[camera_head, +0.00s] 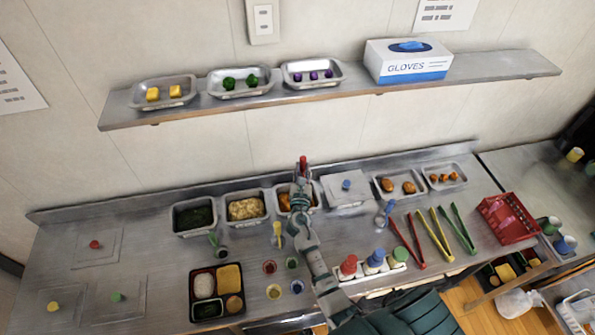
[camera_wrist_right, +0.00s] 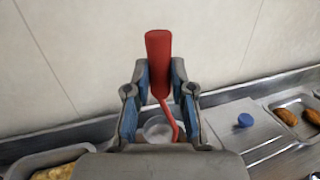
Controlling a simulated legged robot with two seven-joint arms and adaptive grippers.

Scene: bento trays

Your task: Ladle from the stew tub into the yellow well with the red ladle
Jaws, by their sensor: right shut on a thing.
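My right gripper (camera_head: 303,178) is shut on the red ladle (camera_head: 303,162) above the back of the counter. In the wrist view the ladle's red handle (camera_wrist_right: 159,65) stands upright between the fingers (camera_wrist_right: 159,95), and its thin stem bends down to a pale round part that may be the bowl. The stew tub (camera_head: 281,209), with orange stew, is just below the gripper and partly hidden by it. I cannot tell whether the ladle touches the stew. A small yellow well (camera_head: 273,291) sits on the counter front, left of my right arm. My left gripper is not in view.
Red (camera_head: 269,267), green (camera_head: 291,262) and blue (camera_head: 297,287) wells stand close to the yellow one. A black bento tray (camera_head: 193,299) is to their left. A lidded tub (camera_head: 340,196) is right of the stew. A shelf (camera_head: 390,88) runs above.

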